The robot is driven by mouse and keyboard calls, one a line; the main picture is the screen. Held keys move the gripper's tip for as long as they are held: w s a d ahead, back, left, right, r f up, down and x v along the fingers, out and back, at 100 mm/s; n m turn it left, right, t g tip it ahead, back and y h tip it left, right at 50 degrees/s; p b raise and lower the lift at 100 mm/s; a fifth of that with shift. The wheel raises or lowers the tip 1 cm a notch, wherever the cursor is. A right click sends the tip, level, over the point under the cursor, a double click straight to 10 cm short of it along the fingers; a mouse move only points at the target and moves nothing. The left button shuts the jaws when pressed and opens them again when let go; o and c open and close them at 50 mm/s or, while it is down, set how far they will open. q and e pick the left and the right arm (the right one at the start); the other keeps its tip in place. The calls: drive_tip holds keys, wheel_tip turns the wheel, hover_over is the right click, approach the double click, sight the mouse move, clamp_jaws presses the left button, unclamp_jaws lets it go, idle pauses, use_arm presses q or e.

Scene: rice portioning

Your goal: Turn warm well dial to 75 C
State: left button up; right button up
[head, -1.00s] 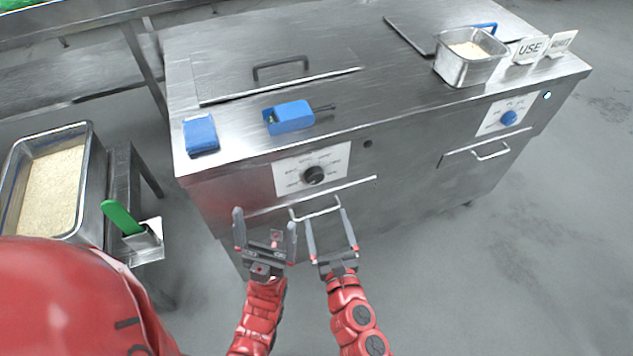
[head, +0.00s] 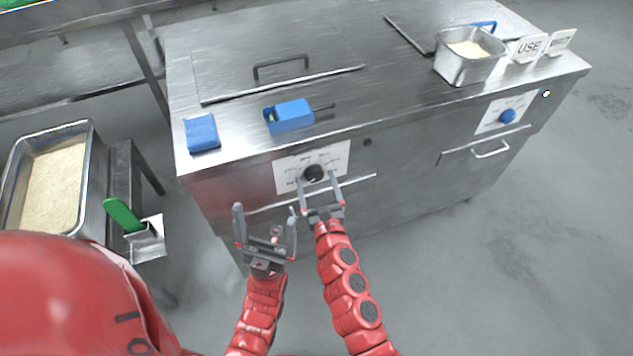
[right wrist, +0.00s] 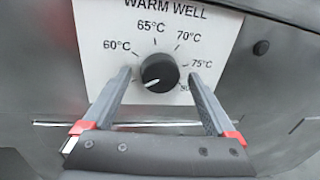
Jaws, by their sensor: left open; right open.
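The warm well dial (head: 314,173) is a black round knob on a white panel (right wrist: 105,25) on the counter's front. In the right wrist view the dial (right wrist: 160,72) shows a white pointer mark toward the lower left, below the 60°C label. The 75°C label is to the dial's right; the 80 label is partly hidden by a finger. My right gripper (head: 318,179) is open, with its fingertips on either side of the dial and gaps visible in the right wrist view (right wrist: 160,75). My left gripper (head: 265,209) is open and empty, lower left of the dial.
A drawer-like handle bar (head: 358,185) runs just below the panel. A second panel with a blue dial (head: 508,116) is at the right. A blue holder (head: 290,117) and a blue block (head: 201,133) lie on the counter top. A rice pan (head: 88,150) stands at the left.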

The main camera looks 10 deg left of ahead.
drive_tip(key=c, duration=1.4)
